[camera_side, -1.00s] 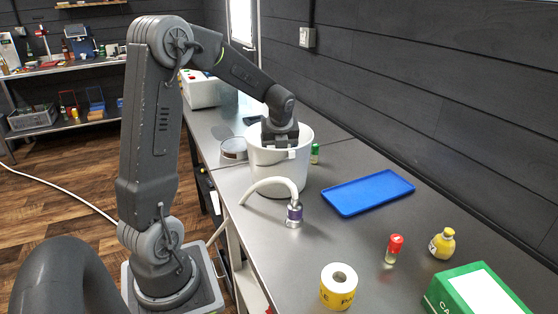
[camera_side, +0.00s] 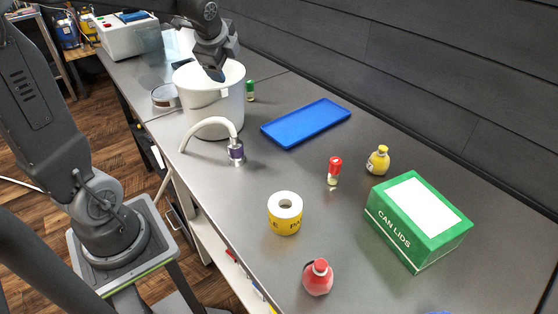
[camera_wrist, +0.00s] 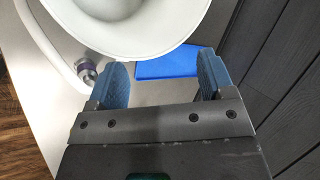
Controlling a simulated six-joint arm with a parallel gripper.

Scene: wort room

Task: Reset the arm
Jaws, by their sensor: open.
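My gripper (camera_side: 217,72) hangs at the mouth of a white bucket (camera_side: 218,112) on the grey counter in the side view. Its blue fingertips overlap the bucket's opening there; how deep they reach is hard to tell. In the wrist view my gripper (camera_wrist: 162,76) has its two blue fingers spread wide apart, with nothing held between them. The bucket's rounded rim (camera_wrist: 130,48) fills the top of that view, just beyond the fingers.
A white hose with a purple-banded fitting (camera_side: 236,152) stands before the bucket. A blue tray (camera_side: 306,123), red-capped vial (camera_side: 334,171), yellow bottle (camera_side: 378,160), tape roll (camera_side: 285,222), green box (camera_side: 418,220) and red bottle (camera_side: 318,279) lie nearer. A green-capped vial (camera_side: 250,92) stands behind.

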